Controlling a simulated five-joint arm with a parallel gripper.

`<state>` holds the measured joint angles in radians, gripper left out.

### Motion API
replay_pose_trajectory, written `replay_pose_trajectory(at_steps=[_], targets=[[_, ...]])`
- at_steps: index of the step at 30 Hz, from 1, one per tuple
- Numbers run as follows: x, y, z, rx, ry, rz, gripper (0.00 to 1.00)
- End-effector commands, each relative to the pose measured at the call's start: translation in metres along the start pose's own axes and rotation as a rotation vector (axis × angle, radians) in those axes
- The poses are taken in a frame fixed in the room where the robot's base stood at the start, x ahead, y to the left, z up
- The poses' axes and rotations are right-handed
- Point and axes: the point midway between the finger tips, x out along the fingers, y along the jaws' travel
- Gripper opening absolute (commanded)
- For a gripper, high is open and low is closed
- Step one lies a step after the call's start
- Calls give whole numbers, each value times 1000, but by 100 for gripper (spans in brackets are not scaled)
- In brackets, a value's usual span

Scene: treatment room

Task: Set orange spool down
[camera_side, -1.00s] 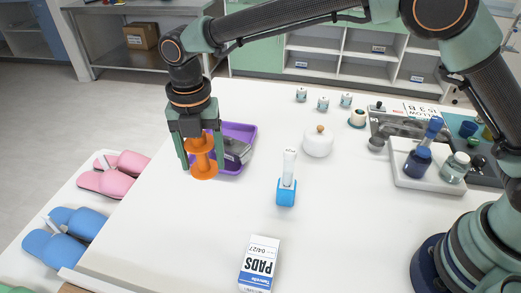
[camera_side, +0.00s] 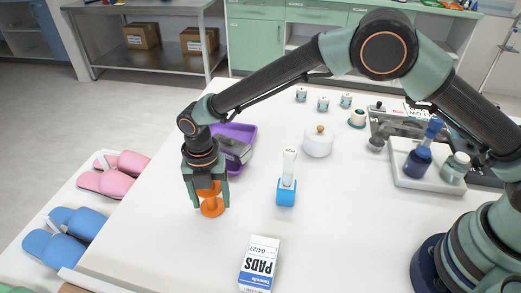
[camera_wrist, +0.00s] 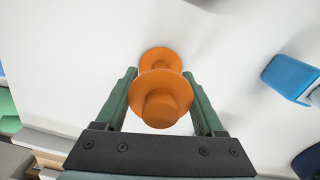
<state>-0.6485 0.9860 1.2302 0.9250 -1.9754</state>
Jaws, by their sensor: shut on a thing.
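The orange spool (camera_side: 212,206) is upright between the two green fingers of my gripper (camera_side: 210,200), over the white table left of centre. In the wrist view the spool (camera_wrist: 162,97) shows both round flanges, with a finger of my gripper (camera_wrist: 163,98) on each side. My gripper is shut on it and points down. The spool's lower flange reaches slightly below the fingertips. I cannot tell whether it touches the table. Its upper part is partly hidden by the gripper in the side view.
A purple bin (camera_side: 250,133) holding a dark item stands behind my gripper. A blue holder (camera_side: 287,194) with a white tube is to the right, and a pads box (camera_side: 259,264) is in front. The white table (camera_side: 170,235) around the spool is clear.

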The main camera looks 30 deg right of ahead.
Motion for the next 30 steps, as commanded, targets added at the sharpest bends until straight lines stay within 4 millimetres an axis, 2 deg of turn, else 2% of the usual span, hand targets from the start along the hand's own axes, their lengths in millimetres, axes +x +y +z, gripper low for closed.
replay_pose_trajectory(at_steps=[7,8,9,10,20,25,30], targets=[[2,0,0,0,0,0,17],[3,0,0,0,0,0,74],[2,0,0,0,0,0,90],[2,0,0,0,0,0,100],[-2,0,0,0,0,1,100],[-24,1,0,0,-1,3,100],[-60,1,0,0,-2,5,100]])
